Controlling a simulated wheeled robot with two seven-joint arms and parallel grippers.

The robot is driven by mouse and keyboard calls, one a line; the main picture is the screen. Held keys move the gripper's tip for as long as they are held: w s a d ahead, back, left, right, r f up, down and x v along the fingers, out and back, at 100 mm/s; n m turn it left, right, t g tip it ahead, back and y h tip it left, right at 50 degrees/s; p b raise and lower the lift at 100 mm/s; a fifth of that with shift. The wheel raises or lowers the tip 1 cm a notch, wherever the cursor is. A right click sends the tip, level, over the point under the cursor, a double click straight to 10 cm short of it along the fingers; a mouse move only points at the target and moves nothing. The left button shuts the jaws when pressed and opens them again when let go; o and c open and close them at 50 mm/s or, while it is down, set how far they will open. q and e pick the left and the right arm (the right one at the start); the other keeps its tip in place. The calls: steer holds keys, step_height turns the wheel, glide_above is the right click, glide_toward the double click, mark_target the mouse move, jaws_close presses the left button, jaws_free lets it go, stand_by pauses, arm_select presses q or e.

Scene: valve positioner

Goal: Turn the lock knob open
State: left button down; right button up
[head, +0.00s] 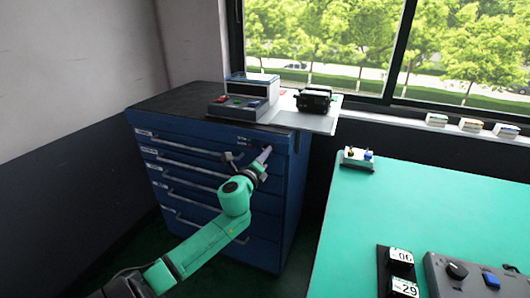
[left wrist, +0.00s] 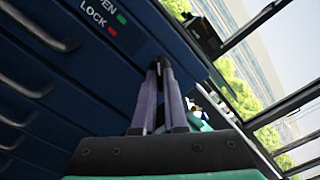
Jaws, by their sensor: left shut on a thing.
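The lock knob (left wrist: 158,62) is a small dark piece on the blue cabinet front, mostly hidden between my fingertips. Above it in the left wrist view are an OPEN label with a green mark and a LOCK label with a red mark. My left gripper (left wrist: 163,72) is shut on the knob, its two fingers pointing at the cabinet face. In the head view my left gripper (head: 264,156) reaches the upper right of the blue drawer cabinet (head: 275,205), and the knob is hidden there. The knob's angle is hard to tell. My right gripper is out of view.
The cabinet top holds a box with coloured buttons (head: 243,100) and a black device (head: 314,99) on a grey plate. A green table (head: 430,215) stands at the right, with a control box (head: 475,275) and number blocks (head: 401,257). Drawer handles stick out left of my arm.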

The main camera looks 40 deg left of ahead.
arm_select(q)
steer(key=shift+m, duration=0.5)
steer(key=shift+f, duration=0.1)
steer(key=c, duration=1)
jaws_free()
steer(key=shift+o, duration=0.2)
steer(key=v, duration=1.4)
steer(key=shift+s, duration=0.25)
steer(key=shift+d, duration=0.15)
